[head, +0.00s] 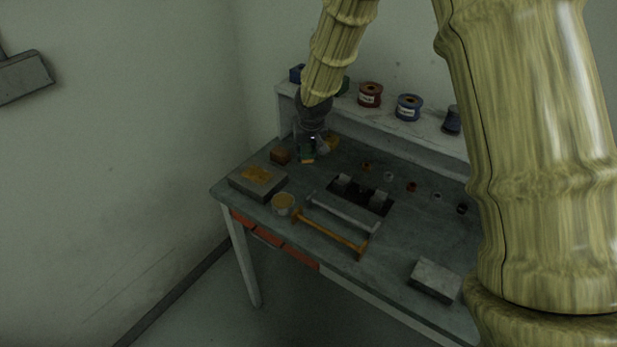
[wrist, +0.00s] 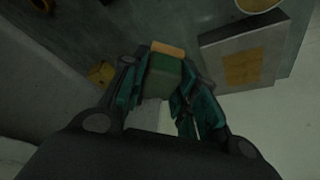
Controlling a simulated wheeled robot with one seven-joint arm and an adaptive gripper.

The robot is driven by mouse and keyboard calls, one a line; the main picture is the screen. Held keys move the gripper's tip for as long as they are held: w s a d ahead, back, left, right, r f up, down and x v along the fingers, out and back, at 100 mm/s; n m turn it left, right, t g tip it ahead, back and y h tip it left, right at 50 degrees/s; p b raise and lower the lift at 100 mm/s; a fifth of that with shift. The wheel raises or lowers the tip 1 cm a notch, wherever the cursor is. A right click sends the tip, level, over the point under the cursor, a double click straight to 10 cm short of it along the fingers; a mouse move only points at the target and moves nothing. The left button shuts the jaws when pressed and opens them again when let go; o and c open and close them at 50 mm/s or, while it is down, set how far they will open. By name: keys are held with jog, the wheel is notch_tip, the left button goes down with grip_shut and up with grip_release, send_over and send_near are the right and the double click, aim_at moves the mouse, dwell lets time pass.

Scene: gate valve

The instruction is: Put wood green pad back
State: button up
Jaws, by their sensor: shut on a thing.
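The wood green pad (wrist: 164,74) is a small block with a green body and a tan wooden edge. My gripper (wrist: 160,92) is shut on it, with one finger on each side. In the head view my gripper (head: 309,143) points down over the back left part of the workbench, and the pad (head: 306,157) shows just below its fingertips. I cannot tell whether the pad touches the bench top.
On the bench (head: 420,225), a brown block (head: 280,156), a grey box with a yellow-orange patch (head: 265,190) and a round tub (head: 284,203) stand near the gripper. Orange and grey bars lie ahead of a black mat. Spools (head: 369,95) line the back shelf.

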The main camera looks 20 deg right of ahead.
jog(key=shift+w+d, duration=0.2)
jog(key=shift+w, duration=0.15)
jog(key=shift+s+d+f, duration=0.1)
jog(key=shift+f, duration=0.25)
jog(key=p, duration=0.2)
send_over(308, 178)
jog(key=s, duration=0.1)
jog(key=f, duration=0.4)
jog(key=shift+s+a+f, duration=0.1)
jog(key=shift+s+a, duration=0.05)
jog(key=shift+a, duration=0.1)
jog(key=shift+s+d+f, duration=0.1)
jog(key=shift+d+f, duration=0.05)
jog(key=shift+f, duration=0.2)
jog(key=shift+f+p, duration=0.45)
jog(key=shift+f, duration=1.5)
jog(key=shift+f, duration=0.1)
jog(key=o, duration=1)
jog(key=shift+c, duration=0.2)
